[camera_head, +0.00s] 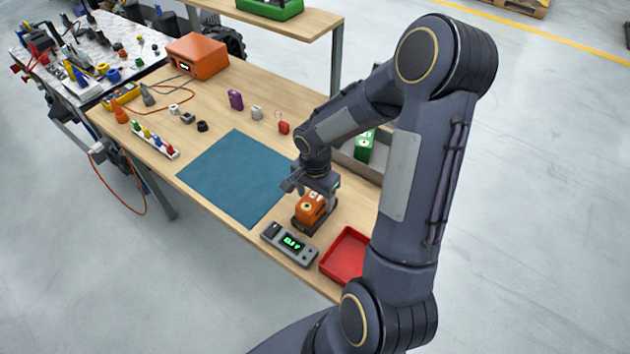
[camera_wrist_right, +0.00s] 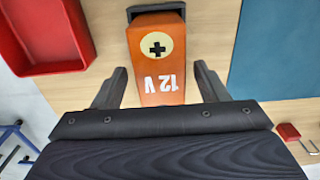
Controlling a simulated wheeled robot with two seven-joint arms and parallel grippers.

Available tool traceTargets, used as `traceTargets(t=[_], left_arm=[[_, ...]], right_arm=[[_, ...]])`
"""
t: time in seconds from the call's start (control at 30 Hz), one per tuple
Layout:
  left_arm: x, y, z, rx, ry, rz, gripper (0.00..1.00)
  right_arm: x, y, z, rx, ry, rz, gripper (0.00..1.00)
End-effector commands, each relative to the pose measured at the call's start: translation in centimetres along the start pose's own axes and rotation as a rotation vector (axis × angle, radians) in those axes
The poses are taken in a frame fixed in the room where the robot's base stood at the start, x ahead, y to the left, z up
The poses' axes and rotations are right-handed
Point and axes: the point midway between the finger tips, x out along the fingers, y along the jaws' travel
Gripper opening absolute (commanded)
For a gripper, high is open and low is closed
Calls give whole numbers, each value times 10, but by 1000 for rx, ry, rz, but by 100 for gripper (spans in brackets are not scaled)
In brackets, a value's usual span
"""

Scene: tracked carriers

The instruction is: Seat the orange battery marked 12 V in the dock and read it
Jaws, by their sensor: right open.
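The orange battery (camera_head: 311,207) stands in the dark dock (camera_head: 328,226) near the table's front edge. In the wrist view the battery (camera_wrist_right: 152,88) shows a plus sign and "12 V", upside down. My right gripper (camera_head: 307,188) is just above it. In the wrist view its open fingers (camera_wrist_right: 160,85) stand on either side of the battery with gaps. The grey meter (camera_head: 289,243) beside the dock shows lit green digits, too small to read surely. The arm hides part of the dock's surroundings. My left gripper is not in view.
A red tray (camera_head: 346,256) lies right of the dock, and a blue mat (camera_head: 237,177) lies left. A green battery (camera_head: 364,146) is in a grey tray behind my arm. A purple block (camera_head: 236,99) and an orange box (camera_head: 197,56) stand farther back. The mat is clear.

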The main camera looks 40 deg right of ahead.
Motion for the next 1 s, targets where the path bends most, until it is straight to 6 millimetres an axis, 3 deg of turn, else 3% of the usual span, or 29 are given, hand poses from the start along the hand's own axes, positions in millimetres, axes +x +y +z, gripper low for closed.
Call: traceTargets(t=[0.4, 0.7, 0.87, 1.0], left_arm=[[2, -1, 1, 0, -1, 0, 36], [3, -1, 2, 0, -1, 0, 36], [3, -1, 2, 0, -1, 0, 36], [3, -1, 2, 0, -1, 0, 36]], right_arm=[[-86, -1, -1, 1, 5, -8, 67], [-120, 2, 2, -18, 1, -13, 67], [-147, 21, 27, -195, -3, -102, 67], [-172, 54, 68, -483, 10, -254, 67]])
